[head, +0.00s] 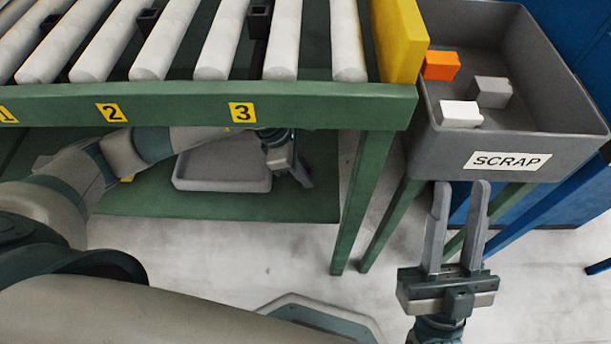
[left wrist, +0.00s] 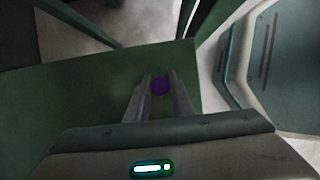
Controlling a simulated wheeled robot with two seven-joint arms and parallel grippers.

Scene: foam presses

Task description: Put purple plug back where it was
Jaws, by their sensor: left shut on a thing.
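The purple plug (left wrist: 159,86) shows in the left wrist view as a small round purple shape between the fingertips of my left gripper (left wrist: 160,82). That gripper is shut on it. In the head view my left gripper (head: 304,180) reaches under the roller table, over the green lower shelf (head: 220,208), just right of a pale grey tray (head: 222,185). The plug cannot be made out in the head view. My right gripper (head: 460,187) is open and empty, in front of the scrap bin.
The green roller table (head: 330,106) carries yellow labels 1, 2 and 3, and dark blocks sit between its rollers. Its green leg (head: 363,200) stands right of my left gripper. The grey SCRAP bin (head: 550,172) holds an orange block (head: 440,66) and two pale blocks.

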